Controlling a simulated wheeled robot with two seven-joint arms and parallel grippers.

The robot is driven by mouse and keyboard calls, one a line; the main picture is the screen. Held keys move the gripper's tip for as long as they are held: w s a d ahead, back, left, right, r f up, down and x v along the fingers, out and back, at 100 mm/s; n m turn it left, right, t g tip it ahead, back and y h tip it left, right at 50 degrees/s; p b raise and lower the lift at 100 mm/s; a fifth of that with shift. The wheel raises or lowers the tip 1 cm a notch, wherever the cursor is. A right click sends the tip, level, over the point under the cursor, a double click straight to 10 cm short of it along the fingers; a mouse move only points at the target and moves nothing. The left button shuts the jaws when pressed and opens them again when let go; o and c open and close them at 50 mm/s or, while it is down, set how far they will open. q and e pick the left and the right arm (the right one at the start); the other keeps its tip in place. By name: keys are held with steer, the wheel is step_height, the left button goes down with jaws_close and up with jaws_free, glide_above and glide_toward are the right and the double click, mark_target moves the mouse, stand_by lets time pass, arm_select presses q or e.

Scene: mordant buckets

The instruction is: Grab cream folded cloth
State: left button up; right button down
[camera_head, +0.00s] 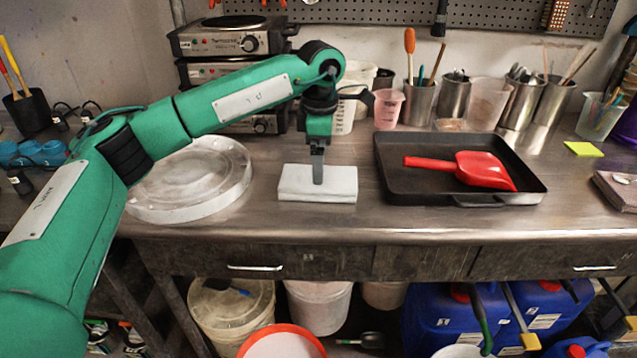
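The cream folded cloth (340,184) is a pale, flat rectangular stack on the metal workbench, near the front edge and left of the black tray. My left gripper (318,180) comes down from above with its fingers pointing at the cloth. Its fingertips overlap the middle of the cloth in the picture and look to be at or touching it. The fingers are seen edge-on, so I cannot tell whether they are open or closed on the fabric. My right gripper is not in view.
A black tray (390,190) with a red scoop (485,168) lies right of the cloth. A round translucent lid (190,182) lies left, partly behind my arm. Stacked hot plates (225,42) and several cups stand behind. Buckets and blue jugs sit under the bench.

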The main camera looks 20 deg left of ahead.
arm_select(q)
steer(key=f, duration=0.5)
steer(key=shift+a+f, duration=0.2)
steer(key=shift+f, duration=0.15)
steer(key=c, duration=0.7)
steer(key=shift+c, duration=0.2)
steer(key=shift+r, duration=0.15)
